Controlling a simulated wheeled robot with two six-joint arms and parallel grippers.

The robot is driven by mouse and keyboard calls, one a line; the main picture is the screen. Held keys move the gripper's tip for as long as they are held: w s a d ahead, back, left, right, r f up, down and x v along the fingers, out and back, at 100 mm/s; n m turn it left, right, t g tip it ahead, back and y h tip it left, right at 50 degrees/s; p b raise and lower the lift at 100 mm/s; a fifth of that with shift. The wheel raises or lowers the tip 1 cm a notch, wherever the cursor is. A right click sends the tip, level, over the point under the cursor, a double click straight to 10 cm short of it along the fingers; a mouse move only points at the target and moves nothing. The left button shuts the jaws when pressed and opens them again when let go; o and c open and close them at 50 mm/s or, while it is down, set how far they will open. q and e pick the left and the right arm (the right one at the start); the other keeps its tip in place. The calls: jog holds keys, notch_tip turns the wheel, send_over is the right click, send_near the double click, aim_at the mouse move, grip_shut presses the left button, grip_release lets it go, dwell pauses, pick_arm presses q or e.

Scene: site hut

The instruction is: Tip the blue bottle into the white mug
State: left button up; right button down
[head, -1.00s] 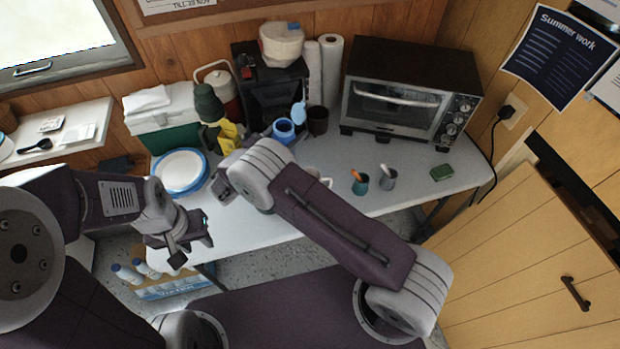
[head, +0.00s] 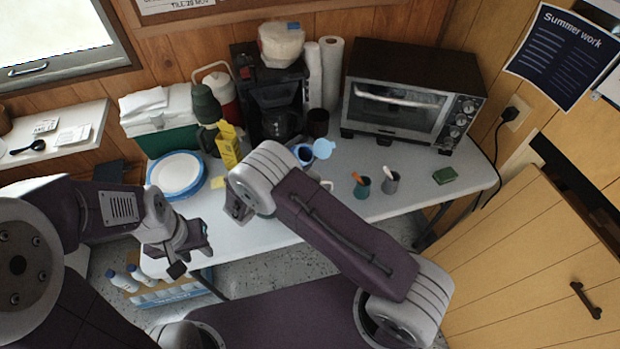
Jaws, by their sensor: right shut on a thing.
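The blue bottle (head: 303,155) is just above and right of my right wrist, tilted, its dark mouth showing and its light blue lid (head: 323,148) hanging open to the right. My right gripper (head: 292,151) is shut on it, mostly hidden behind my own wrist. The white mug (head: 327,185) stands on the table just below and right of the bottle. Only its handle side shows; my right arm hides the rest. Whether anything leaves the bottle cannot be seen. My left gripper (head: 187,247) is open and empty near the table's front left edge.
Two cups, one with an orange-handled tool (head: 361,186) and one grey (head: 390,182), stand right of the mug. A green sponge (head: 445,175) lies farther right.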

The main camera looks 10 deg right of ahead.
jog(key=shift+m, duration=1.2)
jog(key=shift+a+r+m+y, duration=0.1)
jog(key=shift+r+m+y, duration=0.2)
jog(key=shift+r+m, duration=0.2)
jog(key=shift+f+m+b, duration=0.5)
jog(key=shift+m, duration=0.5)
jog(key=shift+f+t+b, duration=0.1)
jog(key=shift+t+b, duration=0.2)
jog(key=shift+b, duration=0.15)
jog(key=shift+w+f+m+b, duration=0.1)
jog(key=shift+f+m+b, duration=0.1)
jog(key=shift+m+b, duration=0.5)
dwell(0.4)
